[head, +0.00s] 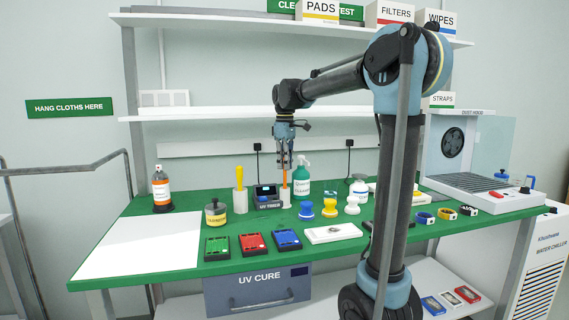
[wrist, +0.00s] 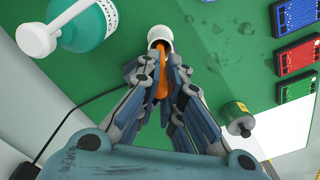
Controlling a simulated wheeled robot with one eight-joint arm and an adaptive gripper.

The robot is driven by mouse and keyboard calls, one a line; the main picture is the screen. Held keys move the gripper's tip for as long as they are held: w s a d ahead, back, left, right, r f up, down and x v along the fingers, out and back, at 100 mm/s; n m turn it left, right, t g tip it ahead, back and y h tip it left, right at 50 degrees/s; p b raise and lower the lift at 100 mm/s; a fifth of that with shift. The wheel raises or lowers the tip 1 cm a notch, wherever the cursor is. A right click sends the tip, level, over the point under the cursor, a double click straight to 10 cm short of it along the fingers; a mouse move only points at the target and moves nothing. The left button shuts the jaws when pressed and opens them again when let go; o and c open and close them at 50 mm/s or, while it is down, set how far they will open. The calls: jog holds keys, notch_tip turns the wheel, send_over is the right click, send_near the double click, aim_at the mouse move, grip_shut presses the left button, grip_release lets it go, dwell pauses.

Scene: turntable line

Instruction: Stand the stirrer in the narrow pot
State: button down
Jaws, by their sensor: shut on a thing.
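My gripper (head: 284,164) points down over the back of the green bench and is shut on the orange stirrer (head: 285,178). The stirrer hangs about upright below the fingers. The narrow white pot (head: 285,198) stands directly under it, beside the black UV timer (head: 267,198). In the wrist view the stirrer (wrist: 160,78) runs between the fingers (wrist: 160,90) to the dark mouth of the white pot (wrist: 160,32). Its lower end appears to be at or inside the mouth; how deep I cannot tell.
A teal bottle (head: 302,180) stands close to the right of the pot. A bare white sheet (head: 140,243) covers the bench's left.

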jog(key=c, duration=1.7)
grip_release()
notch_tip(320, 180, up, 12)
jog(key=shift+f, duration=0.1)
